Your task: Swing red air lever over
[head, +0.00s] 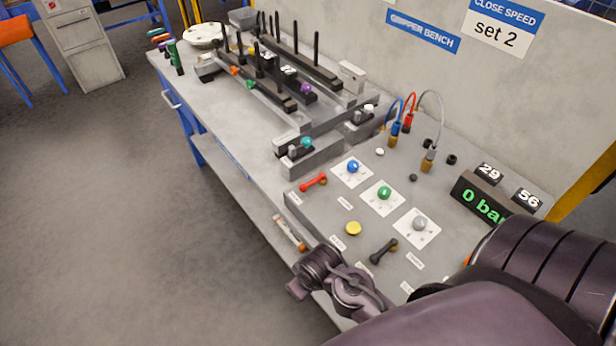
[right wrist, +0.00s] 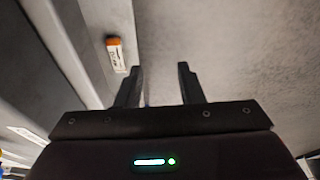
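The red air lever (head: 313,182) is a small red handle on the grey control panel (head: 322,212). It lies near the panel's left edge, left of the blue knob (head: 353,166). My right arm comes in from the lower right of the head view, its dark wrist links over the bench's front edge, below and apart from the red lever. In the right wrist view my right gripper (right wrist: 160,68) is open, its two fingers apart with nothing between them. The red lever is not recognisable in that view. My left gripper is not in view.
A black lever (head: 384,250), yellow button (head: 353,228), green knob (head: 384,193) and grey knob (head: 419,223) share the panel. The display (head: 485,205) reads 0 bar. Racks with black pegs stand behind. An orange-white tube (head: 289,232) lies below the bench top. Floor (head: 120,220) at left is clear.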

